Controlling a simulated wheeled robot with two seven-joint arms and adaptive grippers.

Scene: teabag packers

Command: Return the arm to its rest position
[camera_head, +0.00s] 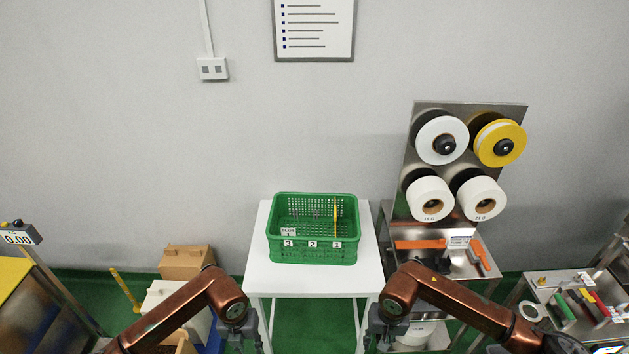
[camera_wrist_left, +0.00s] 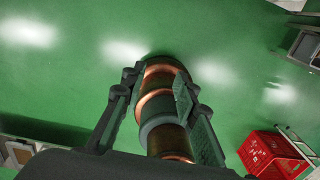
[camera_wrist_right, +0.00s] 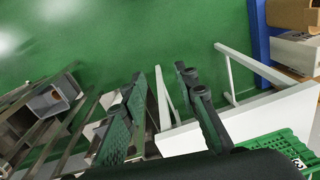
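Both of my copper arms reach in from the bottom of the head view, bent at the elbow. My left gripper (camera_head: 243,343) hangs down near the front left corner of the white table. In the left wrist view its fingers (camera_wrist_left: 157,80) are spread, with a copper and dark ringed part of my own body behind them. My right gripper (camera_head: 385,336) hangs near the table's front right corner. In the right wrist view its fingers (camera_wrist_right: 160,77) are apart with nothing between them. Both grippers look empty.
A green crate (camera_head: 312,253) with numbered lanes stands on the white table (camera_head: 300,280). A steel stand with rolls (camera_head: 430,198) is at right, and a tool bench (camera_head: 548,292) further right. A cardboard box (camera_head: 186,262) is at left. A red crate (camera_wrist_left: 270,155) is on the floor.

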